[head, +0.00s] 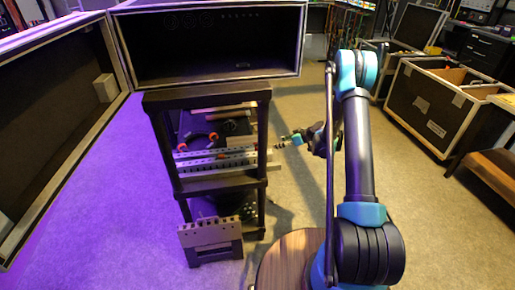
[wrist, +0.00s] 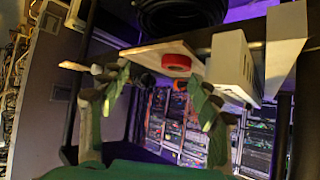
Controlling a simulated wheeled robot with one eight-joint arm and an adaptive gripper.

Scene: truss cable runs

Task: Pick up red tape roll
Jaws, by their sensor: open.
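The red tape roll (wrist: 176,64) shows in the wrist view, against the edge of a pale board (wrist: 150,50), a little right of centre. In the head view a small red patch (head: 221,155) shows on the shelf behind a slotted rail; I cannot tell whether it is the same roll. My gripper (head: 287,140) is open, to the right of the shelf rack in the head view. In the wrist view its two green fingers (wrist: 150,88) stand wide apart. The roll appears beyond them, between their tips and nearer the right one. Nothing is between the fingers.
Orange-red curved items (head: 213,136) lie deeper on the shelf. A coiled black cable (wrist: 180,15) shows above the roll.

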